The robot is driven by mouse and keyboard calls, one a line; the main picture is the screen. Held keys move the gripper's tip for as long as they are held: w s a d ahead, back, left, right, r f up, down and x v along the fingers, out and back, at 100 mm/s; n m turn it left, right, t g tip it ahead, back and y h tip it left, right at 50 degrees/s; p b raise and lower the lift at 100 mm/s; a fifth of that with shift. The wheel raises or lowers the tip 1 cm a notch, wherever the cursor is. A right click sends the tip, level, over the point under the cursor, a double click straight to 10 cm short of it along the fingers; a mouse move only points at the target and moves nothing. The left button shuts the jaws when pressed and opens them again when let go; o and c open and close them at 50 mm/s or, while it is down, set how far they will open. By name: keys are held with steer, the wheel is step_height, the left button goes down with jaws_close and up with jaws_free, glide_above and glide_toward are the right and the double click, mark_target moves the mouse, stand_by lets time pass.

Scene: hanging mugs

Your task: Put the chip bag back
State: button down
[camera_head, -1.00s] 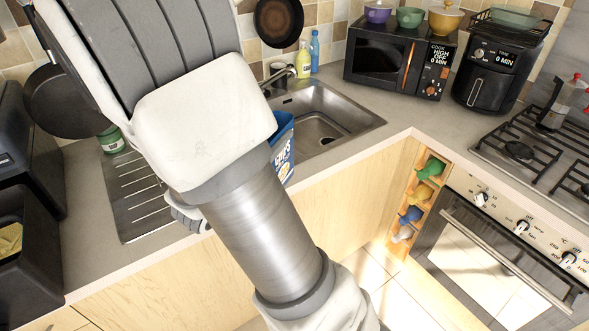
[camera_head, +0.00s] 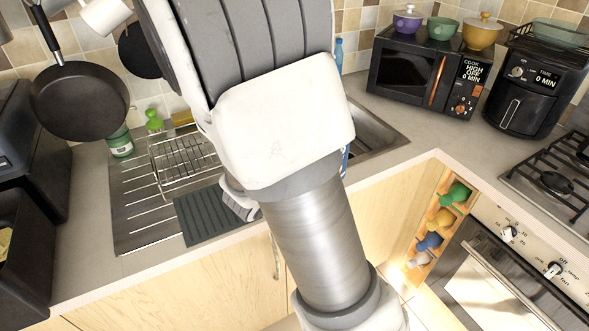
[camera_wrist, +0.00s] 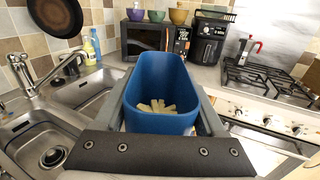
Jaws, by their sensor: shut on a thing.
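The chip bag (camera_wrist: 160,78) is a blue, open-topped container with pale chips inside. It fills the middle of the wrist view, upright. My gripper (camera_wrist: 164,108) has its two grey fingers along the bag's left and right sides and is shut on it. In the head view my arm hides nearly all of the bag; only a thin blue strip of it (camera_head: 345,162) shows at the arm's right edge. I cannot tell what is directly under the bag.
The sink (camera_head: 375,130) lies behind my arm, with a dish rack (camera_head: 180,158) and dark mat (camera_head: 205,218) at its left. A microwave (camera_head: 425,72), air fryer (camera_head: 530,85) and stove (camera_head: 555,180) stand right. A pan (camera_head: 80,100) hangs left. The counter before the microwave is clear.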

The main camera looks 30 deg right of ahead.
steer(key=w+a+f, duration=0.3)
steer(key=w+f, duration=0.6)
steer(key=f, duration=0.1)
steer(key=shift+w+a+b, duration=0.15)
steer(key=shift+a+b, duration=0.15)
steer(key=shift+a, duration=0.05)
steer(key=shift+f, duration=0.2)
jaws_free()
steer(key=shift+r, duration=0.1)
